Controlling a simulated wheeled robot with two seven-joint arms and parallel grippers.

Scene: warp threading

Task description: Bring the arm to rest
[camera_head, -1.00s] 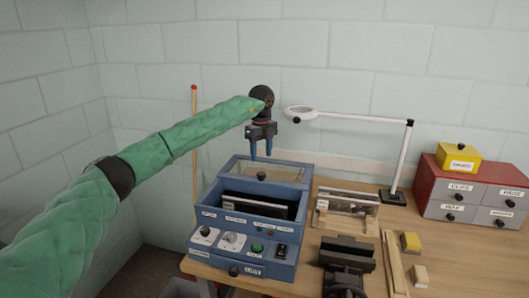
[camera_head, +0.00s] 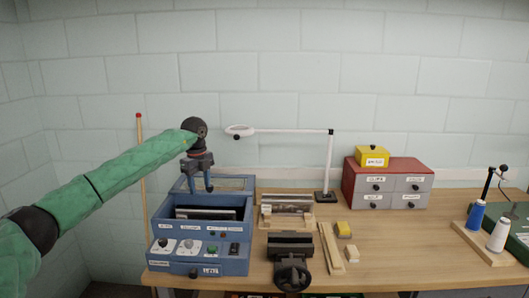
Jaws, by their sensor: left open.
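My left arm, in a green sleeve, comes in from the left. My left gripper (camera_head: 198,190) points down with its two blue fingers apart, in front of the raised lid of the blue box and above its opening. It holds nothing that I can see. The blue box (camera_head: 196,262) has knobs and buttons on its front and a dark slot with a pale-edged plate inside. My right gripper is not in view.
A wooden table (camera_head: 393,250) bears a vise (camera_head: 291,262), a small frame (camera_head: 285,210), wooden strips (camera_head: 330,248), a white ring lamp (camera_head: 329,165), a red drawer cabinet (camera_head: 388,182) and thread spools (camera_head: 499,235). A thin pole (camera_head: 141,180) stands at the left. Bare table lies right of the strips.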

